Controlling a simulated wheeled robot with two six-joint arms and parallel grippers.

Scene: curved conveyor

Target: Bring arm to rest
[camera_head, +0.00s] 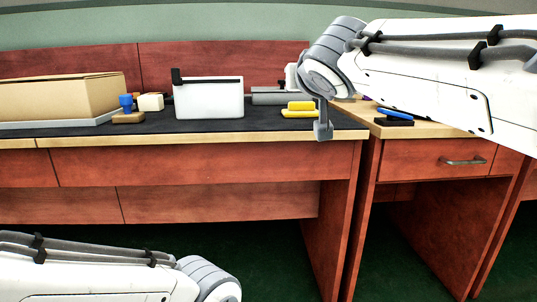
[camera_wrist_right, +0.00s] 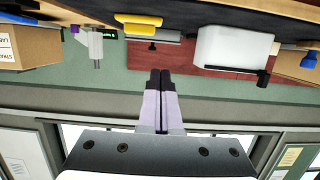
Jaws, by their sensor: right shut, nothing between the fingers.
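My right arm (camera_head: 440,75) reaches in from the upper right of the head view, with its wrist raised above the right part of the desk. In the wrist view, my right gripper (camera_wrist_right: 160,78) has its dark fingertips together with nothing between them. Its fingers are not clearly visible in the head view. My left arm (camera_head: 90,270) lies low at the bottom left of the head view, in front of the desk. My left gripper is not in view.
The dark-topped desk (camera_head: 200,134) holds a cardboard box (camera_head: 60,98), a blue-handled stamp (camera_head: 126,104), a white bin (camera_head: 208,99) and yellow items (camera_head: 300,109). A blue pen-like item on a black pad (camera_head: 395,116) lies on the right desk. The floor before the desks looks clear.

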